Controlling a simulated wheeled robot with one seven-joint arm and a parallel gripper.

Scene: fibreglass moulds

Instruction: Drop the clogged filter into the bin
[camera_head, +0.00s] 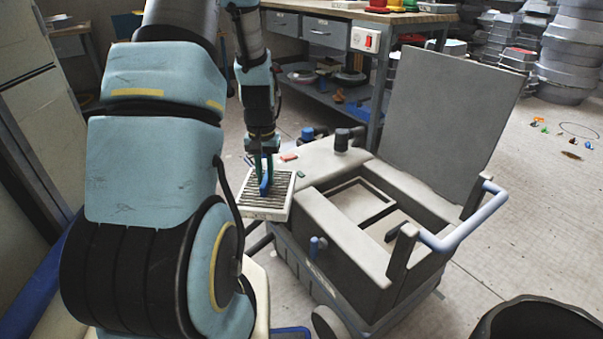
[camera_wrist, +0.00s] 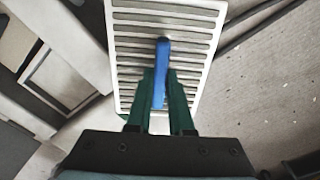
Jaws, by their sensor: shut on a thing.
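The clogged filter (camera_head: 263,204) is a flat, pale-framed panel with dark slats and a blue handle strip. My gripper (camera_head: 265,172) is shut on the blue handle and the panel is at the left side of a grey wheeled machine. In the wrist view the filter (camera_wrist: 133,52) fills the upper middle, with the green fingers of my gripper (camera_wrist: 164,98) on either side of its blue handle. I cannot tell whether the filter touches the machine. The bin (camera_head: 540,322) is a black round container at the bottom right, mostly cut off by the frame.
The wheeled machine (camera_head: 330,220) has an open compartment, a raised grey lid (camera_head: 445,115) and a blue push handle (camera_head: 470,225). A workbench (camera_head: 325,32) stands behind. Stacked grey moulds (camera_head: 572,50) and small scattered items lie at the right. Floor shows between machine and bin.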

